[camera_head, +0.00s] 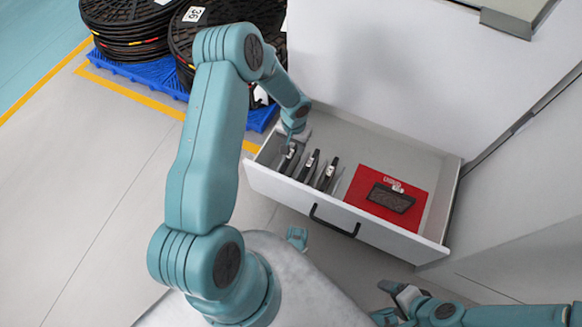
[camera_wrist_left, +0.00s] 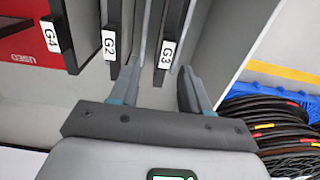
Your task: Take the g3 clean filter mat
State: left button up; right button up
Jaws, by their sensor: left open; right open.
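The G3 filter mat (camera_wrist_left: 175,30) is a thin dark upright panel with a white G3 label. It stands in the open drawer, leftmost of the row in the head view (camera_head: 291,158). My left gripper (camera_wrist_left: 158,72) is open, with one finger on either side of the G3 mat's near edge; whether either finger touches it I cannot tell. In the head view the left gripper (camera_head: 294,138) is over the left end of the drawer, partly hidden by its wrist. My right gripper (camera_head: 388,300) is open and empty, outside the drawer at lower right.
The G2 mat (camera_wrist_left: 113,25) and G4 mat (camera_wrist_left: 58,35) stand beside G3, with thin pale dividers between G2 and G3. A dark mat (camera_head: 390,198) lies on the red USED area (camera_head: 361,186). Drawer walls (camera_head: 350,205) enclose them. Cable reels (camera_head: 125,25) stand on blue pallets behind.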

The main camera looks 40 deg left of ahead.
pick_arm(q)
jog(key=shift+f, duration=0.75)
jog(key=f+b, duration=0.2)
jog(key=f, duration=0.3)
jog(key=shift+s+a+f+b, duration=0.1)
jog(key=shift+s+a+b, duration=0.1)
jog(key=shift+a+b, duration=0.15)
grip_shut()
